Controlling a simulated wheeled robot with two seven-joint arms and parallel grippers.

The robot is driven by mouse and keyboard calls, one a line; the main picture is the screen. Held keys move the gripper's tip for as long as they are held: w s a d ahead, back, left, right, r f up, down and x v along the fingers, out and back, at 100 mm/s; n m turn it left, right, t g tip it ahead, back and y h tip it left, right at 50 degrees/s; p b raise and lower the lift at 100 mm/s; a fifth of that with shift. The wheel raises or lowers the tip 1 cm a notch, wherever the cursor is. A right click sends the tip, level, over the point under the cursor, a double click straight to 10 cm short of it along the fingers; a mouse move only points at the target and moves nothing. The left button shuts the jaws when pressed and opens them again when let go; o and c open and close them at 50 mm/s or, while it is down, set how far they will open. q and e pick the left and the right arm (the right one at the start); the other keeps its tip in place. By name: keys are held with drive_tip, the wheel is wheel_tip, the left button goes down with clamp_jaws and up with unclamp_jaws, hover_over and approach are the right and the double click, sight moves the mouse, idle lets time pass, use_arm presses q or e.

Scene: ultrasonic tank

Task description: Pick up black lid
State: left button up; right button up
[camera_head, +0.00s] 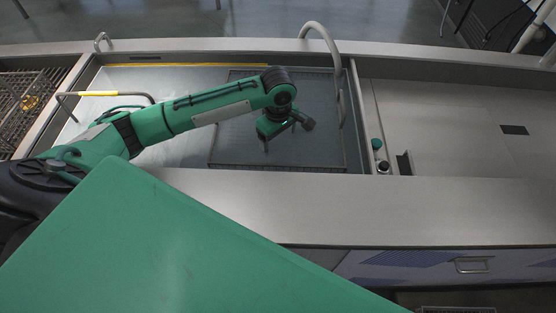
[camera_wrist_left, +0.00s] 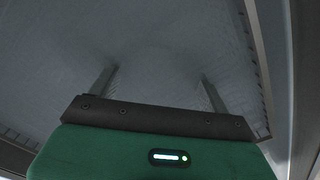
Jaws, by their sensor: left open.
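I cannot clearly make out a black lid in either view. A small flat black rectangle (camera_head: 514,130) lies on the steel top at the right; I cannot tell whether it is a lid. My left gripper (camera_head: 286,135) is over the right part of the sunken tank (camera_head: 185,155), above a dark grey mesh-like panel (camera_head: 325,150). In the left wrist view the two fingers (camera_wrist_left: 157,86) stand wide apart with nothing between them. Behind them is a dim grey surface (camera_wrist_left: 155,35) with a slotted edge at the right. My right gripper is out of view.
A curved steel pipe (camera_head: 322,36) rises at the tank's back right. A handle with a yellow grip (camera_head: 97,93) stands at its left. Knobs (camera_head: 377,144) sit beside the tank's right wall. A wire rack (camera_head: 30,95) is far left. The right steel top (camera_head: 450,125) is mostly clear.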

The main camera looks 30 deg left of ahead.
sight(278, 156)
use_arm(q)
wheel_tip(278, 156, down, 9)
drive_tip(key=shift+w+a+r, duration=0.1)
drive_tip(key=shift+w, duration=0.05)
drive_tip(key=c, duration=1.2)
drive_tip(key=shift+c, duration=1.2)
drive_tip(key=shift+r, duration=0.1)
drive_tip(key=shift+r, duration=0.1)
